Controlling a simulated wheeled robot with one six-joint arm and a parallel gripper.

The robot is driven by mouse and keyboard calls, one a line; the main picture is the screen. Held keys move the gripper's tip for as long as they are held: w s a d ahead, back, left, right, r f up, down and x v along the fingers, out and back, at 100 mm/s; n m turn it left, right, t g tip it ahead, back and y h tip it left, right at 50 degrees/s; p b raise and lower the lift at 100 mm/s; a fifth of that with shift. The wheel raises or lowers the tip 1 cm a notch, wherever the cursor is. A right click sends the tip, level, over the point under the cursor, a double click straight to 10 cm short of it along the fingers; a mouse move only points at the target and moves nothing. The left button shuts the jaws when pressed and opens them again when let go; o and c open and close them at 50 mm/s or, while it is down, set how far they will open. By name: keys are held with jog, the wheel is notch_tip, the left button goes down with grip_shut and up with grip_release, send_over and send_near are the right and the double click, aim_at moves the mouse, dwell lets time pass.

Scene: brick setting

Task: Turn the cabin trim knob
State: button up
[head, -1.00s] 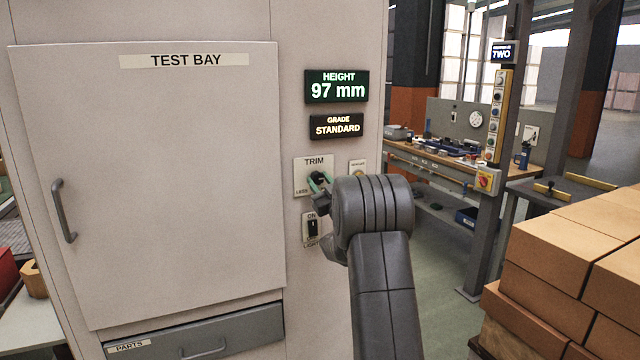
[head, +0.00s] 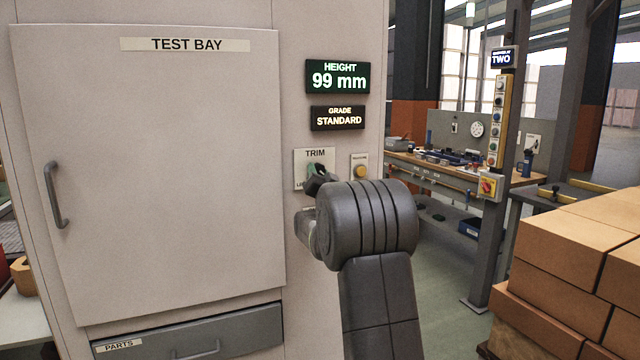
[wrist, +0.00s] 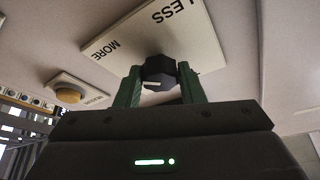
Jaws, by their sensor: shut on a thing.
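The trim knob (wrist: 160,71) is a dark faceted knob with a white pointer mark, on a white plate (wrist: 110,42) lettered LESS and MORE in the wrist view. My gripper (wrist: 160,82) has its two green fingers shut on the knob, one on each side. In the head view the TRIM plate (head: 304,156) shows beside my arm, and my gripper (head: 316,174) covers most of the knob. The height display (head: 338,77) above reads 99 mm. The grade display (head: 338,118) reads STANDARD.
A yellow round button (head: 360,171) sits on a small plate right of the trim plate. The TEST BAY door (head: 150,170) is on the left, above a grey PARTS drawer (head: 190,332). Brown boxes (head: 570,250) are stacked at the right. My arm hides the light switch.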

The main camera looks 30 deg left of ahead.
jog(key=shift+r+m+t+h, duration=0.15)
jog(key=shift+m+h, duration=0.35)
jog(key=shift+m, duration=0.55)
jog(key=shift+m+t+h, duration=0.15)
jog(key=shift+m+h, duration=0.35)
jog(key=shift+m, duration=0.55)
jog(key=o, duration=1)
jog(key=shift+s, duration=0.1)
jog(key=b+v, duration=0.3)
jog(key=v, duration=1)
jog(key=shift+s, duration=0.3)
